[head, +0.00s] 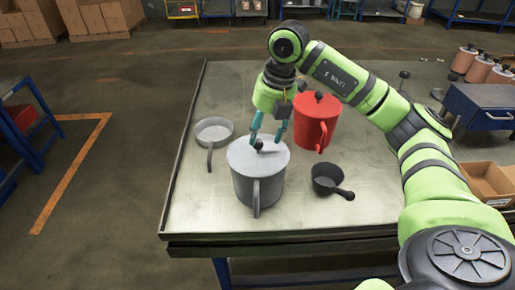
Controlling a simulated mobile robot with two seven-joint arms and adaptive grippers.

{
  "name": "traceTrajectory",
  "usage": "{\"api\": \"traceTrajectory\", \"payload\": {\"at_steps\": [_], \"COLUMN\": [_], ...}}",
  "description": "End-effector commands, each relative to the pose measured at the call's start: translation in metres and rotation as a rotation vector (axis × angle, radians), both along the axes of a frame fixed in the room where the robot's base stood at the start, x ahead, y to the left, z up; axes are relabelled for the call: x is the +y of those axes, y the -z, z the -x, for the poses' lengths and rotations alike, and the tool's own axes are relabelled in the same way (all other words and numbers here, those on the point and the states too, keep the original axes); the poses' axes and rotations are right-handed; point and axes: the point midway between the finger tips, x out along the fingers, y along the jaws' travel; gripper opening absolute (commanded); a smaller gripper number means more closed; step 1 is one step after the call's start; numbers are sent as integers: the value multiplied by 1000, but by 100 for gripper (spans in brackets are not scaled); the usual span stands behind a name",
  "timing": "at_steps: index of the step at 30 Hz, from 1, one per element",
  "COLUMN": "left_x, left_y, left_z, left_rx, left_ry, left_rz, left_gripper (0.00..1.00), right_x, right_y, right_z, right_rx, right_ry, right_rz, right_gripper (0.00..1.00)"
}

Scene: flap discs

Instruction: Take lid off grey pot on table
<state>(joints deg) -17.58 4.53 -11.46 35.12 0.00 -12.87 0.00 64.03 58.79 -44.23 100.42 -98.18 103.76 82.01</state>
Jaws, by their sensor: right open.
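The grey pot (258,187) stands upright on the table (310,228), its handle facing the front. Its flat grey lid (243,158) sits on top, with a small knob (260,145) near the middle. My right gripper (265,143) points down over the lid. Its teal fingers are open, one on each side of the knob. I cannot tell whether they touch the knob or the lid. My left gripper is not in view.
A red pot (309,121) with a lid stands behind and right of the grey pot. A grey pan (213,131) lies at left, a small dark pan (325,180) at right. A blue cabinet (485,112) and cardboard box (487,182) are at far right. The front left tabletop is clear.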

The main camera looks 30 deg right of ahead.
Motion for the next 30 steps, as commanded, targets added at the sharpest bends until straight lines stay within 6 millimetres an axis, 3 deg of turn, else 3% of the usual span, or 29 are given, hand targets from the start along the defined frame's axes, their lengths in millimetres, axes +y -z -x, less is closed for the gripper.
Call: {"api": "traceTrajectory", "payload": {"at_steps": [2, 5, 12, 15, 19, 20, 30], "left_x": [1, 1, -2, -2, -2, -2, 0], "left_y": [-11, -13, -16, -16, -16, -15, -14], "left_z": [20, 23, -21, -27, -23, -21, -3], "left_rx": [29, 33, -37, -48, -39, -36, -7], "left_ry": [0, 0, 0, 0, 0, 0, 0], "left_rz": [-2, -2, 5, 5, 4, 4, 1], "left_gripper": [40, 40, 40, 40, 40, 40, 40], "right_x": [2, 4, 5, 5, 5, 5, 5], "right_y": [10, 25, 35, 35, 35, 35, 34], "right_z": [-3, -5, -7, -7, -7, -7, -7], "right_rx": [8, 6, 0, 0, 1, 1, 0], "right_ry": [0, -1, -1, -1, -1, -1, -2], "right_rz": [0, 0, -2, -2, -1, -1, -2], "right_gripper": [56, 56, 56, 56, 4, 0, 0]}}
